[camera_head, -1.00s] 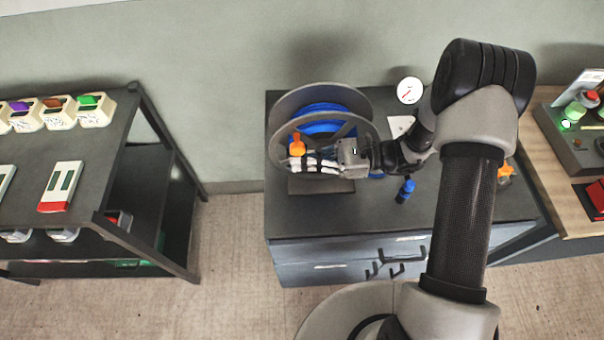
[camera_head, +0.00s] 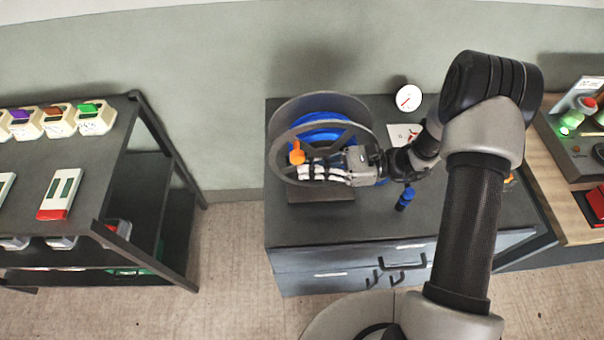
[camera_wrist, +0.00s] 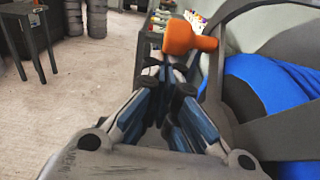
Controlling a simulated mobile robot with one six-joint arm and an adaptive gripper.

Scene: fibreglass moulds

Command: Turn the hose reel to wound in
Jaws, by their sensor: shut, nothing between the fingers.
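The hose reel (camera_head: 278,119) stands on the dark cabinet, with blue hose (camera_head: 322,118) wound between its grey spoked discs. Its orange crank handle (camera_head: 297,153) sticks out at the left of the front disc. My gripper (camera_head: 306,170) is shut and empty in front of the disc, its fingertips just right of and below the handle. In the wrist view the fingertips (camera_wrist: 176,72) are together just below the orange handle (camera_wrist: 186,38); whether they touch it I cannot tell. The blue hose (camera_wrist: 275,90) fills the right side there. My gripper hides part of the reel's lower front.
A blue hose nozzle (camera_head: 405,199) hangs or lies right of the reel. A round gauge (camera_head: 408,98) is behind, above a small card (camera_head: 400,134). The cabinet top (camera_head: 345,222) is clear in front. A shelf with boxes (camera_head: 95,118) stands left, a control panel (camera_head: 580,150) right.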

